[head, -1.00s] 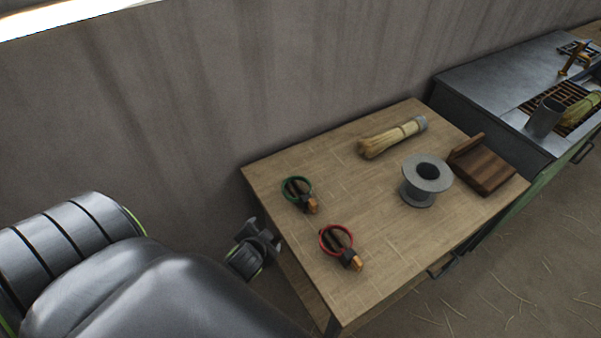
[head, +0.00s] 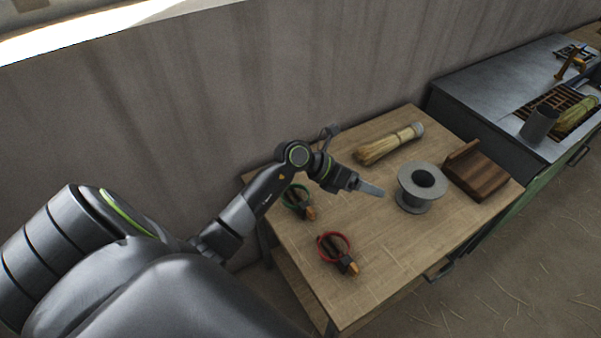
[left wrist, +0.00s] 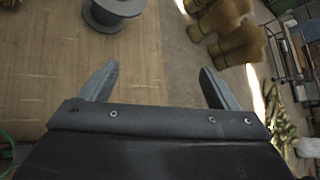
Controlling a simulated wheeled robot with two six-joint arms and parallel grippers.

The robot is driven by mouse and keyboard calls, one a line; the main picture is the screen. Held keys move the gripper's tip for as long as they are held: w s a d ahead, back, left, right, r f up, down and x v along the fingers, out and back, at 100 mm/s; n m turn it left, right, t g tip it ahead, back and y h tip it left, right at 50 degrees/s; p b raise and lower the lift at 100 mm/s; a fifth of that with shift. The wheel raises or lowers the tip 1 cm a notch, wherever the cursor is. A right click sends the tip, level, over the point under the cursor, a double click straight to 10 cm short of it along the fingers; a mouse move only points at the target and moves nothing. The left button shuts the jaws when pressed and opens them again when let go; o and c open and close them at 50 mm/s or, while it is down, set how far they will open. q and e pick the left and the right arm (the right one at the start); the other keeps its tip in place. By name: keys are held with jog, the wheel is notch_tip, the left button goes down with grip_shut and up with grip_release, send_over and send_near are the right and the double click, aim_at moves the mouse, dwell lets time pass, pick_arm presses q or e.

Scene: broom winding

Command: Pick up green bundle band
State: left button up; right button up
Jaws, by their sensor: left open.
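The green bundle band (head: 287,199) is a ring lying with a dark and orange piece on the left part of the wooden table (head: 390,262). My left forearm covers part of it in the head view. A bit of green shows at the lower left edge of the left wrist view (left wrist: 6,164), probably the same band. My left gripper (head: 376,190) is above the table, to the right of the green band and near the grey spool. Its two fingers stand apart in the left wrist view (left wrist: 158,88), with nothing between them. My right gripper is out of view.
A red band (head: 334,243) with a similar dark and orange piece lies nearer. A metal bench (head: 490,80) adjoins at the right. The table's front middle is clear.

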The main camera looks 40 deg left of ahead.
pick_arm(q)
jog(key=a+f+m+g+y, duration=0.2)
jog(key=a+f+g+y, duration=0.1)
jog(key=a+y, duration=0.15)
jog(key=g+y+b, duration=0.4)
jog(key=y+b, duration=0.1)
jog(key=b, duration=0.6)
send_over(307, 207)
notch_tip(307, 207, down, 10)
jog(key=shift+w+f+n+b, duration=0.15)
jog(key=shift+f+n+b, duration=0.15)
jog(key=shift+f+b, duration=1.05)
notch_tip(307, 207, down, 4)
jog(key=shift+w+r+b, duration=0.15)
jog(key=shift+r+b, duration=0.1)
jog(key=shift+b, duration=0.5)
jog(key=shift+c, duration=0.2)
